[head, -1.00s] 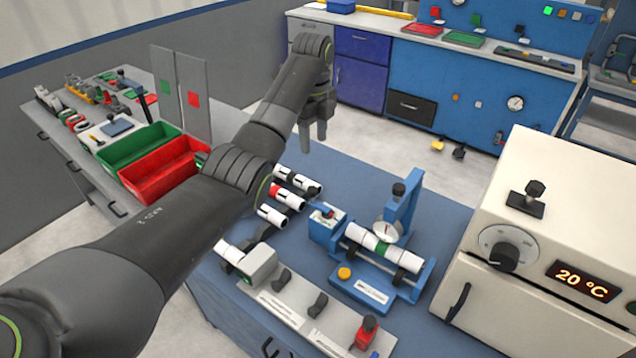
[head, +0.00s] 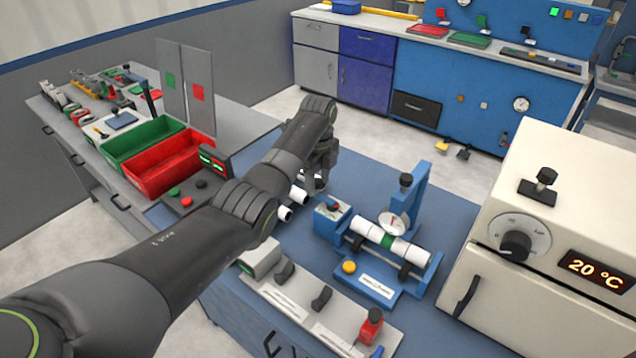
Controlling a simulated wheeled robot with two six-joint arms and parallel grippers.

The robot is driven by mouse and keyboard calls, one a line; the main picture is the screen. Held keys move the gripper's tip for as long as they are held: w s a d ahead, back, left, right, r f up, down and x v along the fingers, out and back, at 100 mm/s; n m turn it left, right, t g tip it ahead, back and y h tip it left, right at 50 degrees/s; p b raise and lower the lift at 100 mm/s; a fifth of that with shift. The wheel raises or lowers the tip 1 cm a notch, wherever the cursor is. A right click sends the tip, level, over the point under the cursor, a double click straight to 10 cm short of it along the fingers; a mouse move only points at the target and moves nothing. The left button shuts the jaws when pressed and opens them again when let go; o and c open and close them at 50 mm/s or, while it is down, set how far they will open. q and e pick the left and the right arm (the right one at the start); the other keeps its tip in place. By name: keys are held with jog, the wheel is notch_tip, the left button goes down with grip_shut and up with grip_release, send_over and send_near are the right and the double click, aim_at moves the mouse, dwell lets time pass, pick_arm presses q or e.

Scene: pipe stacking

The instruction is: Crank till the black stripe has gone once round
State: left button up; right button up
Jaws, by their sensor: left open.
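A white pipe with a green band (head: 408,251) lies across the blue roller fixture (head: 375,290), under a dial gauge (head: 394,223). At the fixture's left end is a blue block (head: 328,222) with a small red and dark part on top, which may be the crank. I cannot make out a black stripe on this pipe. My left gripper (head: 319,181) is open and points down, behind and left of the blue block, apart from the pipe. Its fingertips are small and partly hidden by its own body. My right gripper is not in view.
White pipes (head: 286,213) lie beside my left arm, mostly hidden by it. The oven (head: 560,215) stands close on the right. A grey plate with black holders (head: 322,298) is at the front. Red (head: 165,172) and green bins stand at left.

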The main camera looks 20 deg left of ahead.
pick_arm(q)
jog(key=shift+f, duration=0.85)
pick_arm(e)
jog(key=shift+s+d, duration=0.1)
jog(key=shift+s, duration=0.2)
pick_arm(q)
jog(key=shift+c, duration=0.4)
